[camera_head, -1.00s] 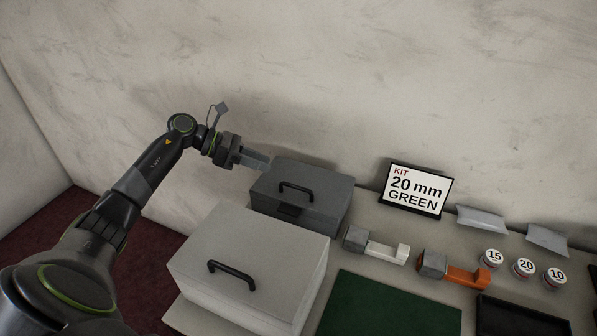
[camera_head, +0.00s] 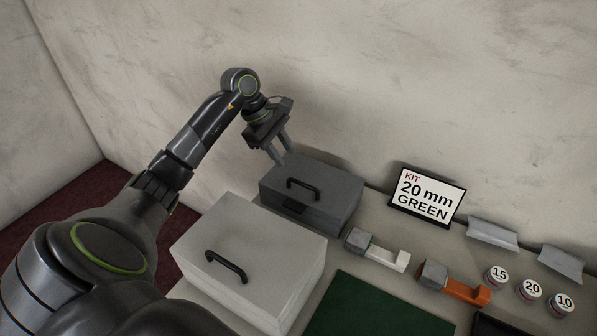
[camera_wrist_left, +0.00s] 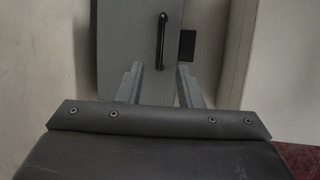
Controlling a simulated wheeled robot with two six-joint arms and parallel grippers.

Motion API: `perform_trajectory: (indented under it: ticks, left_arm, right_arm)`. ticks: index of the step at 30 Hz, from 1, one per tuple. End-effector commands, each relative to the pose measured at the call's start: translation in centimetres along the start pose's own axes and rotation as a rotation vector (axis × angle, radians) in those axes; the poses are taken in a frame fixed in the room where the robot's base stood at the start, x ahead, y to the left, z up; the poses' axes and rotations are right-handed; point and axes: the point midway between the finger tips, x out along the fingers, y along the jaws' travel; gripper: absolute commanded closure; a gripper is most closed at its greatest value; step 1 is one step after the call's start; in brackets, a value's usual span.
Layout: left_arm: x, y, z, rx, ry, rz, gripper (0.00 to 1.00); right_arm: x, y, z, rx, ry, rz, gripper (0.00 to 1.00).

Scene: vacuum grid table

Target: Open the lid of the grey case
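The grey case (camera_head: 335,199) stands at the back left of the table with its lid closed and a black handle (camera_head: 303,189) on top. It also shows in the left wrist view (camera_wrist_left: 130,40), with the handle (camera_wrist_left: 161,40) upright in the picture and a dark latch (camera_wrist_left: 187,45) beside it. My left gripper (camera_head: 279,156) is above the case's back left part, pointing down, open and empty. In the left wrist view its two fingers (camera_wrist_left: 158,88) are apart, with the handle in line between them but beyond their tips. My right gripper is not in view.
A larger light case (camera_head: 265,250) with a black handle stands in front of the grey case. To the right are a sign (camera_head: 427,197), a white-and-grey tool (camera_head: 376,250), an orange-and-grey tool (camera_head: 455,283), a green mat (camera_head: 380,308) and numbered jars (camera_head: 531,289). The wall is close behind.

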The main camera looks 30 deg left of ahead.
Motion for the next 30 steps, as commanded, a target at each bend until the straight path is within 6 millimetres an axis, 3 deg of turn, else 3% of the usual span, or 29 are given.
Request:
perform_trajectory:
  ticks: [9, 15, 27, 30]
  left_arm:
    - [6.2, -0.1, 0.2, -0.004, -0.005, -0.004, 0.67]
    - [8.7, 0.0, 0.1, -0.003, -0.003, -0.002, 0.67]
    - [9.5, 0.0, 0.0, -0.001, 0.000, 0.000, 0.67]
    - [9.5, 0.0, 0.0, -0.001, 0.000, 0.000, 0.81]
  right_arm:
    - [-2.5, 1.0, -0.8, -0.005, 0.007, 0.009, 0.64]
    - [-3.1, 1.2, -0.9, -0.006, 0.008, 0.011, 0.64]
    - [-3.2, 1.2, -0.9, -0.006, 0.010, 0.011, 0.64]
    - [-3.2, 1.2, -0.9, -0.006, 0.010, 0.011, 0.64]
